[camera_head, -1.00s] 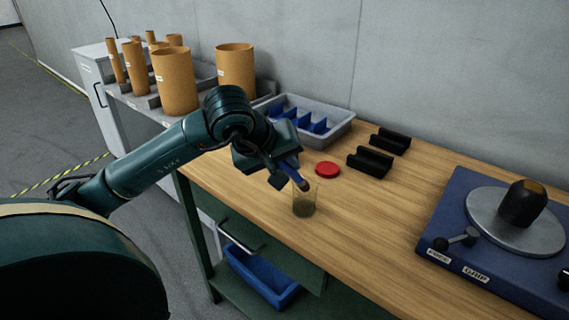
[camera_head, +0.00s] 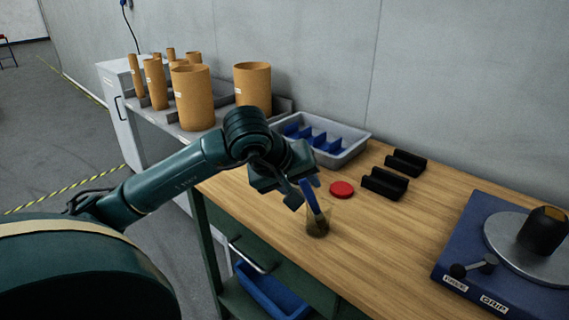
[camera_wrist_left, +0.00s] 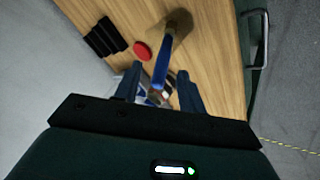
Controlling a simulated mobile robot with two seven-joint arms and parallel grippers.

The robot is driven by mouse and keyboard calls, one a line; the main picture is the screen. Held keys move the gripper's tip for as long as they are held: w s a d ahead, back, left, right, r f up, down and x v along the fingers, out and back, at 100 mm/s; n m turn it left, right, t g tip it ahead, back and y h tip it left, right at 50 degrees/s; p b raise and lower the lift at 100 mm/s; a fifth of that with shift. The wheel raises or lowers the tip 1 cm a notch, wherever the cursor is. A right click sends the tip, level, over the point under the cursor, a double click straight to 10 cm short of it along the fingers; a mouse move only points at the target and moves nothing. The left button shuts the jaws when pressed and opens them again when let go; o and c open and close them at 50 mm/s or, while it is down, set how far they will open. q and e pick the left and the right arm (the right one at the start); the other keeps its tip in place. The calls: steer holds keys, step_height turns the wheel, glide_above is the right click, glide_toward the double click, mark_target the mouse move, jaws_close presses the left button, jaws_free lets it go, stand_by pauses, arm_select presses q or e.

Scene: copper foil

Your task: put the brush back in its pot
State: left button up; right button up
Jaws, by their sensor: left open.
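The brush (camera_head: 309,194) has a blue handle and stands leaning in a small clear pot (camera_head: 318,224) near the front edge of the wooden bench. Its lower end is inside the pot. My left gripper (camera_head: 304,186) is open beside the upper part of the handle. In the left wrist view the blue handle (camera_wrist_left: 161,66) rises between the two parted fingers of the gripper (camera_wrist_left: 158,92), and the pot (camera_wrist_left: 178,25) is beyond it. I cannot tell whether a finger touches the handle. My right gripper is not in view.
A red lid (camera_head: 342,189) and two black holders (camera_head: 385,183) lie behind the pot. A grey tray with blue dividers (camera_head: 352,143) stands at the back. A blue turntable unit (camera_head: 463,240) is at right. Bare bench (camera_head: 385,245) lies between pot and unit.

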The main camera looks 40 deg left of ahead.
arm_select(q)
steer(key=v, duration=1.2)
steer(key=shift+r, duration=0.3)
